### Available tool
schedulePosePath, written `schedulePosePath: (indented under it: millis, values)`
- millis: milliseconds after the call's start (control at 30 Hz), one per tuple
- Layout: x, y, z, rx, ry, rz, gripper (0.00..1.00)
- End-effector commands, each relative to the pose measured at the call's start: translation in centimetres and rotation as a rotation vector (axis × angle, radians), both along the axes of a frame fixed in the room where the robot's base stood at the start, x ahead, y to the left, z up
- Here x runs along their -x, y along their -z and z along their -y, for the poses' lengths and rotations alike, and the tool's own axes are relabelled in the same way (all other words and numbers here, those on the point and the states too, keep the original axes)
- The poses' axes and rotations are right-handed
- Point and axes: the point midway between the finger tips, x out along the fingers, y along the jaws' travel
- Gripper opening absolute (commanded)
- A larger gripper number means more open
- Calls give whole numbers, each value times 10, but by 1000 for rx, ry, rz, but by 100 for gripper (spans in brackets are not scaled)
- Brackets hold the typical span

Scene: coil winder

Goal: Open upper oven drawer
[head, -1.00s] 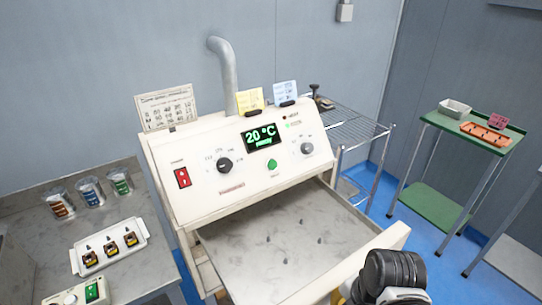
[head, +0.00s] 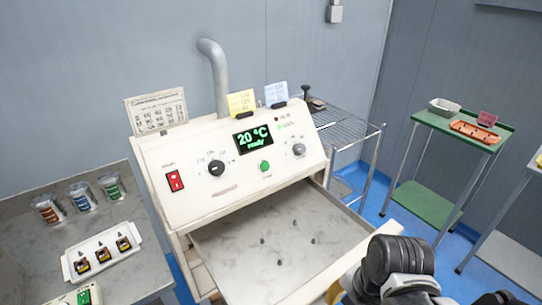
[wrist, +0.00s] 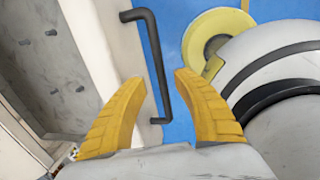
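The upper oven drawer (head: 285,240) is pulled well out of the white oven (head: 235,165); its flat grey inside with several small dark marks shows. Its front panel (head: 392,238) faces my arm. In the wrist view the drawer interior (wrist: 45,75) is at the left, and the black bar handle (wrist: 150,50) stands off the white front. My gripper (wrist: 158,78) has its two yellow fingers apart. The handle's lower end shows between them; I cannot tell whether they touch it. In the head view my arm hides most of the gripper.
A bench at left holds a white tray (head: 72,270) with small parts and several cups (head: 80,195). A wire rack (head: 345,130) stands right of the oven. A green table (head: 425,118) with two trays is farther right. Blue floor (head: 375,195) lies between.

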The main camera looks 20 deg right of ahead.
Motion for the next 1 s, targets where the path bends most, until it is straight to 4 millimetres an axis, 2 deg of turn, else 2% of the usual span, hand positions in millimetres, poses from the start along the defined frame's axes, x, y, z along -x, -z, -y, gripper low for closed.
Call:
schedulePosePath:
  millis: [500,700,1000]
  values:
    - [13,-67,4,0,0,0,36]
    - [15,-78,4,0,-1,0,36]
    - [15,-78,4,0,-1,0,36]
